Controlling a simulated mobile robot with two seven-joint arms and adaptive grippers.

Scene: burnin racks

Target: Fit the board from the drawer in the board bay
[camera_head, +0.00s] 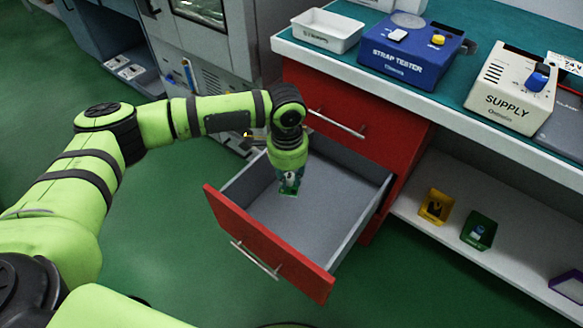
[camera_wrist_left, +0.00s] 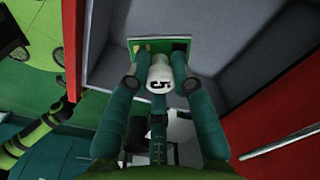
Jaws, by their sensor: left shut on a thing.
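The red-fronted drawer (camera_head: 248,243) is pulled open, and its grey inside is otherwise bare. My left gripper (camera_head: 289,182) points down into or just over the drawer. It is shut on a green board (camera_head: 288,190), which shows as a small patch at the fingertips. I cannot tell whether the board touches the drawer floor. I cannot make out the board bay. My right gripper is not in view.
A white tray (camera_head: 318,29), a blue strap tester (camera_head: 405,58) and a cream supply box (camera_head: 505,88) stand on the bench above. A grey cabinet (camera_head: 210,50) stands behind my left arm.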

